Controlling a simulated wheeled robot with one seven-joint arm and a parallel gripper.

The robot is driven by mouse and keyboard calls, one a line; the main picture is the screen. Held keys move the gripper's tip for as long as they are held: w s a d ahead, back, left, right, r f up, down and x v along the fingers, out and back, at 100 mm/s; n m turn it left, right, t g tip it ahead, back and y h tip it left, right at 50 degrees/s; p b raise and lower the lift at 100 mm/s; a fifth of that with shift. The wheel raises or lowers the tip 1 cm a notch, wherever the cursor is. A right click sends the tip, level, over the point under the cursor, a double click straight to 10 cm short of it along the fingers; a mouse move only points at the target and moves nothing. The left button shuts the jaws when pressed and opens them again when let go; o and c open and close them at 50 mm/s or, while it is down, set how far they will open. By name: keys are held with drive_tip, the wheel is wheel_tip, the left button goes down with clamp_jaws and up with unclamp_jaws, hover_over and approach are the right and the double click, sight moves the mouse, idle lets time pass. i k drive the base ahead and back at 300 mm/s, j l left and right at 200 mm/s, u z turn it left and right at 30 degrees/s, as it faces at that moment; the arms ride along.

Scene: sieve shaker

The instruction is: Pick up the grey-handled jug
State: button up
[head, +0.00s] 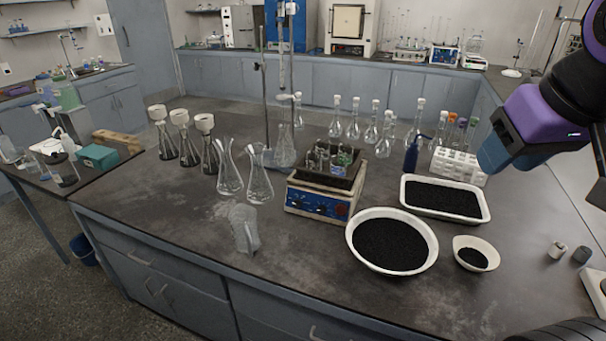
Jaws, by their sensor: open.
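A translucent pale jug with a greyish handle (245,229) stands on the dark bench top near its front edge, left of centre. Its handle side is hard to make out against the bench. My gripper (494,152) hangs at the upper right, high above the bench and well to the right of the jug. It is open and touches nothing; its fingertips are hard to make out from here.
Two clear conical flasks (260,180) stand just behind the jug. A blue-fronted shaker (318,203) is to its right, then a white bowl of black grains (353,247), a white tray (487,208) and a small bowl (487,247). The bench in front of the shaker is clear.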

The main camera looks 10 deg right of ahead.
sight(244, 218)
drive_tip(key=i+j+z, duration=0.15)
drive_tip(key=j+z, duration=0.25)
drive_tip(key=j, duration=0.2)
drive_tip(key=j+z, duration=0.45)
drive_tip(key=j, duration=0.2)
